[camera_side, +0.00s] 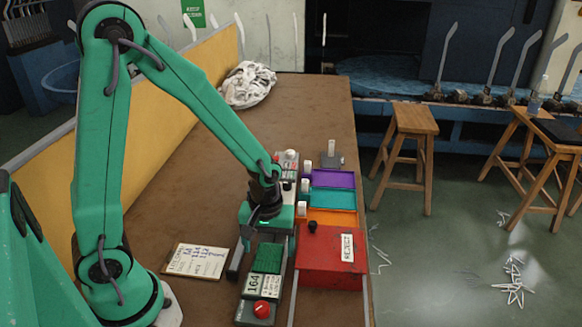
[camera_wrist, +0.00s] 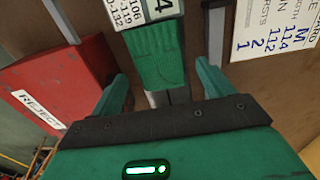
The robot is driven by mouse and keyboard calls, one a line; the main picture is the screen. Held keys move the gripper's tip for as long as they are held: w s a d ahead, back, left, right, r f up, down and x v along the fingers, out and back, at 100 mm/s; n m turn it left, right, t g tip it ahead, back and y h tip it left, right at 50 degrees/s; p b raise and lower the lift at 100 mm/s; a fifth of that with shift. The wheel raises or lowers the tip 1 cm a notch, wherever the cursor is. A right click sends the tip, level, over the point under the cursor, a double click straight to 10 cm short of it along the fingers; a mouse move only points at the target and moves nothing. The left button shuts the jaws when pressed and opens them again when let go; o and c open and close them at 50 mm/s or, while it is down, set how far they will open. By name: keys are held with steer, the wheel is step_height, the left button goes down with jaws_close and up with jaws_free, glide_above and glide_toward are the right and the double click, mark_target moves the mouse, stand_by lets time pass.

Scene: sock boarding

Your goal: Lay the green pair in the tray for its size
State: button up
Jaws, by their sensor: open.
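The green pair (camera_side: 264,257) lies folded on a grey gauge (camera_side: 246,310) whose readout shows 164. In the wrist view the green pair (camera_wrist: 157,58) lies just ahead of my gripper, between the lines of its two fingers. My gripper (camera_side: 264,248) is open and points down over the far end of the pair. A purple tray (camera_side: 333,179), a teal tray (camera_side: 333,198) and an orange tray (camera_side: 332,217) stand in a row at the right table edge.
A red box marked REJECT (camera_side: 325,262) stands right of the gauge, near the orange tray. A handwritten card (camera_side: 198,261) lies to the left. A red knob (camera_side: 262,309) is on the gauge's front. White crumpled cloth (camera_side: 248,84) lies at the far end; the table before it is clear.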

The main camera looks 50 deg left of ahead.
steer(key=shift+f, duration=0.9)
steer(key=c, duration=1.2)
steer(key=shift+o, duration=0.2)
steer(key=shift+r, duration=0.1)
steer(key=shift+r, duration=1.3)
steer(key=shift+s+d+r, duration=0.1)
steer(key=shift+d+r, duration=0.05)
steer(key=shift+r, duration=0.3)
steer(key=shift+s+d+r, duration=0.1)
steer(key=shift+d+r, duration=0.05)
steer(key=shift+r, duration=0.25)
steer(key=s+d+r, duration=0.6)
steer(key=d, duration=0.3)
steer(key=shift+s+r, duration=0.2)
steer(key=shift+r, duration=0.1)
